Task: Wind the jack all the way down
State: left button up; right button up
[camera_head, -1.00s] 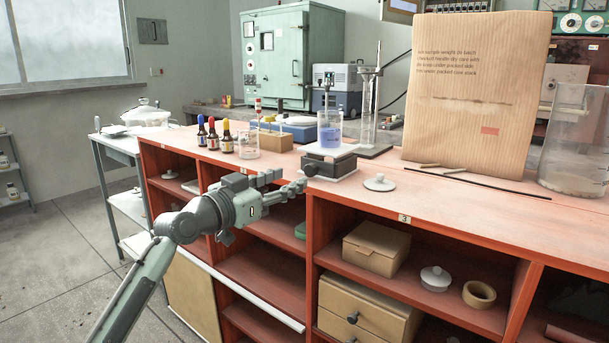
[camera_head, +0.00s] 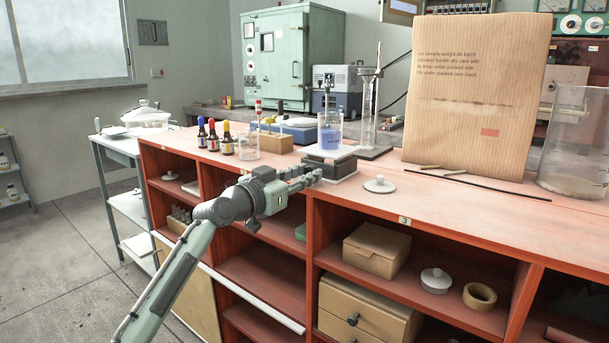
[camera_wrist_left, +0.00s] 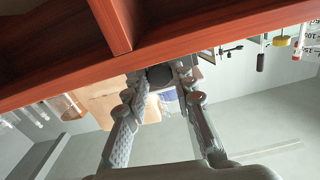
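The lab jack (camera_head: 329,165) stands on the red bench top near its front edge. Its dark body is low under a pale top plate, which bears a beaker of blue liquid (camera_head: 330,134). My left gripper (camera_head: 308,179) is at the front of the jack, just over the bench edge. In the left wrist view its two fingers (camera_wrist_left: 164,82) stand apart on either side of a dark round knob (camera_wrist_left: 160,75). Whether they touch it cannot be told. The knob is hidden behind the fingers in the head view. My right gripper is out of view.
Dropper bottles (camera_head: 213,136) and an empty beaker (camera_head: 249,146) stand left of the jack. A white lid (camera_head: 380,184) lies to its right, and a graduated cylinder (camera_head: 367,108) stands behind. A large cardboard sheet (camera_head: 478,95) stands farther right. The bench front around the lid is clear.

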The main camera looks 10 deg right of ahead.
pick_arm(q)
grip_shut()
jog(key=shift+r+n, duration=0.1)
jog(key=shift+n, duration=0.2)
jog(key=n+p, duration=0.2)
jog(key=n, duration=0.3)
jog(key=o, duration=0.7)
grip_release()
jog(key=shift+c, duration=0.2)
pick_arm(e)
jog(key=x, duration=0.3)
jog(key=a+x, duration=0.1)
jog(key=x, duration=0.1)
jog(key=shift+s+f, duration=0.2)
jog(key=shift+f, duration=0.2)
